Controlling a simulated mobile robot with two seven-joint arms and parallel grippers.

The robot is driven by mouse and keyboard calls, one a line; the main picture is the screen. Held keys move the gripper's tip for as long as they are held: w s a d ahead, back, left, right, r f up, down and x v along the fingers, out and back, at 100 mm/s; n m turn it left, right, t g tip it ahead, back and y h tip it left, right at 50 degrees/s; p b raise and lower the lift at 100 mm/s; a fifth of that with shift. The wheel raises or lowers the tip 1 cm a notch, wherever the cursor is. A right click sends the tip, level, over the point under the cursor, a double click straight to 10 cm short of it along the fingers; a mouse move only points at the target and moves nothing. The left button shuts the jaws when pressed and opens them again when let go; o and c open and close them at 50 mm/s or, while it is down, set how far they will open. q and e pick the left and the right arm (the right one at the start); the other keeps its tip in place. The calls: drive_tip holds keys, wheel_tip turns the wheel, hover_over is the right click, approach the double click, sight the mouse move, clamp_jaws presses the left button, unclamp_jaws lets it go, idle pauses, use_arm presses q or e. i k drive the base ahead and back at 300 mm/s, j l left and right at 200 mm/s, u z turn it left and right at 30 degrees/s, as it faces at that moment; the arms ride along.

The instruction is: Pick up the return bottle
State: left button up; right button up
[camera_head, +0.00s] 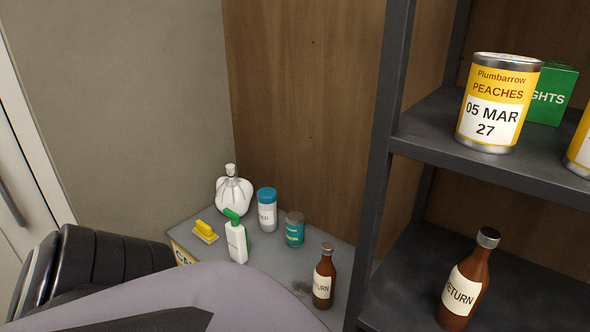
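A brown bottle (324,277) with a cream label reading "RETURN", its first letter partly hidden by the curve, stands upright on the low grey surface left of the rack's post. A second brown bottle (466,284) with a grey cap and a similar label, reading "ETURN" in view, stands on the rack's lower shelf (404,285) at the right. Neither of my grippers shows in the head view. Nothing is seen touching either bottle.
The low grey surface (275,262) also holds a white spray bottle (237,243), yellow brush (204,232), white bag (234,195), blue-lidded tub (267,209) and teal jar (294,230). A dark post (382,150) separates the bottles. Cans, including peaches (496,103), stand above the right bottle.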

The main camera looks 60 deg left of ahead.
sight(326, 274)
drive_tip(key=u, duration=1.6)
drive_tip(key=l+z, duration=0.25)
drive_tip(key=z, duration=0.15)
drive_tip(key=i+l+z, duration=0.15)
drive_tip(key=z, duration=0.2)
